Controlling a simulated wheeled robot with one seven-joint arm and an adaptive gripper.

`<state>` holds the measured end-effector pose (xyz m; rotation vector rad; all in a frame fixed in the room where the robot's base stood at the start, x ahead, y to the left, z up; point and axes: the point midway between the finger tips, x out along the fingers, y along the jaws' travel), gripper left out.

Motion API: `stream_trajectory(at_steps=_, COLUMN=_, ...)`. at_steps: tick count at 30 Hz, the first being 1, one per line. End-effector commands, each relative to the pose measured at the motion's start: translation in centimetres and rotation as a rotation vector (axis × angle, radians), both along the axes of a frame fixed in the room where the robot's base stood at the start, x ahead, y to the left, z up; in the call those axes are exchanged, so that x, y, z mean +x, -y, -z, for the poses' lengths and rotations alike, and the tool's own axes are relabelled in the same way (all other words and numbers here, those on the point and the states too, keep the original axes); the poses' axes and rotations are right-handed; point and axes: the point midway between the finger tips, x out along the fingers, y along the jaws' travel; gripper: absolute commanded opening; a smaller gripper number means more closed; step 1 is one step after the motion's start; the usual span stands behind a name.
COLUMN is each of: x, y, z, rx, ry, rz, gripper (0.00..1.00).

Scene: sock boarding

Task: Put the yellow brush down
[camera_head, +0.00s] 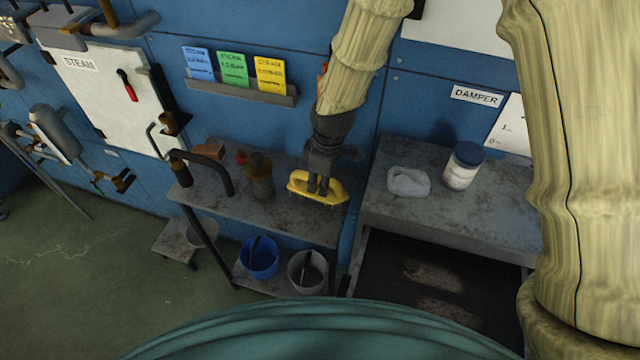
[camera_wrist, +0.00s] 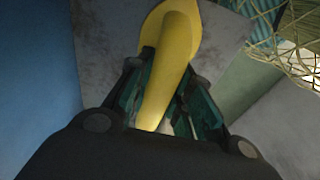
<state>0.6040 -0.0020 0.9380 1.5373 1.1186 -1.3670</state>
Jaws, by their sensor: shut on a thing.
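The yellow brush (camera_head: 331,193) is in my gripper (camera_head: 319,186), over the right end of the grey shelf table (camera_head: 220,202) against the blue wall. My gripper comes down from above and is shut on the brush's handle. In the wrist view, the yellow brush (camera_wrist: 170,65) runs up between the two fingers of my gripper (camera_wrist: 165,85), with its wider end over a grey surface. I cannot tell whether the bristles touch the tabletop.
A brown bottle (camera_head: 259,177) stands left of the brush, near a dark curved pipe (camera_head: 215,168). A blue bucket (camera_head: 259,260) and a grey bucket (camera_head: 307,273) sit below.

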Motion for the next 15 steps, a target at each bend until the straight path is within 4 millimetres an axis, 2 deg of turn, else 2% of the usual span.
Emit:
stream_trajectory(at_steps=6, x=0.0, y=0.0, z=1.9, rx=0.0, ry=-0.001, rz=0.0, gripper=0.0)
stream_trajectory(at_steps=15, x=0.0, y=0.0, z=2.1, rx=0.0, ry=0.0, rz=-0.001, gripper=0.0)
